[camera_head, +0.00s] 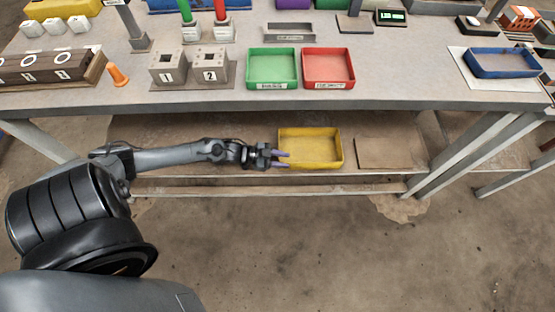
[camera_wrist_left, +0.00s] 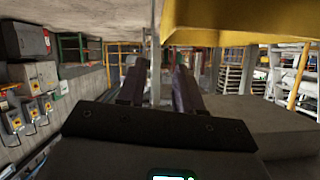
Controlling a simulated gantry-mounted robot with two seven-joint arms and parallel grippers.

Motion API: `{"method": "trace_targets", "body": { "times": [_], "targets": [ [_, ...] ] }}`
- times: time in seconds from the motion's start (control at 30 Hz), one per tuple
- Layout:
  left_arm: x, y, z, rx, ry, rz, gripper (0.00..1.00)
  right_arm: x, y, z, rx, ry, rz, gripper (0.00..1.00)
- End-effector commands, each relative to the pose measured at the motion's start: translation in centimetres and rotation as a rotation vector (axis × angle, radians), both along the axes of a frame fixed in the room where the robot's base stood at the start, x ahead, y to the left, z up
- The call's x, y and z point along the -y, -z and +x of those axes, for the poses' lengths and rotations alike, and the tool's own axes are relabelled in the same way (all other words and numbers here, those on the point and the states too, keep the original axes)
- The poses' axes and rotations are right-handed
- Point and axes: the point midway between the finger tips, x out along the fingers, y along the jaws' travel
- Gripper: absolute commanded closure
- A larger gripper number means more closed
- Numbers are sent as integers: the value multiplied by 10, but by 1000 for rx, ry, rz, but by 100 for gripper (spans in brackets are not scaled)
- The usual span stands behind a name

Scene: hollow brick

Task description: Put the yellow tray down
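The yellow tray (camera_head: 311,151) sits on the lower shelf under the workbench, and its inside looks empty. My left gripper (camera_head: 284,159) is at the tray's left end, with its fingertips beside or overlapping the near left corner. In the left wrist view my two fingers (camera_wrist_left: 158,82) stand apart with a gap between them, and nothing shows clamped in it. The tray's yellow surface (camera_wrist_left: 240,22) fills the upper right of that view, close to the fingers. I cannot tell whether a finger touches the tray. My right gripper is out of view.
A flat brown board (camera_head: 390,153) lies on the lower shelf right of the tray. The workbench (camera_head: 200,103) overhangs the shelf. On it stand a green tray (camera_head: 272,67), a red tray (camera_head: 328,67) and a blue tray (camera_head: 502,63). The floor in front is clear.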

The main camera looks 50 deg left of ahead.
Motion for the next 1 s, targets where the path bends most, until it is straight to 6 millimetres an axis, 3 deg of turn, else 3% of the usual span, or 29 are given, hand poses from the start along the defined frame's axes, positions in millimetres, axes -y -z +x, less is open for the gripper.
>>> {"method": "trace_targets", "body": {
  "times": [0.23, 0.43, 0.6, 0.8, 1.0],
  "targets": [
    [84, 2, -7, -92, -119, 87, 65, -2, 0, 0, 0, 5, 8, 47],
    [140, -32, -35, -272, -292, 180, 65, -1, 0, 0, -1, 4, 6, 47],
    [157, -73, -78, -478, -417, 223, 65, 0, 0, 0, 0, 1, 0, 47],
    [161, -114, -131, -692, -493, 234, 65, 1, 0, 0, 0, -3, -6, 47],
    [162, -134, -161, -806, -516, 232, 65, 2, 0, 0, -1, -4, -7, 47]
  ]
}}
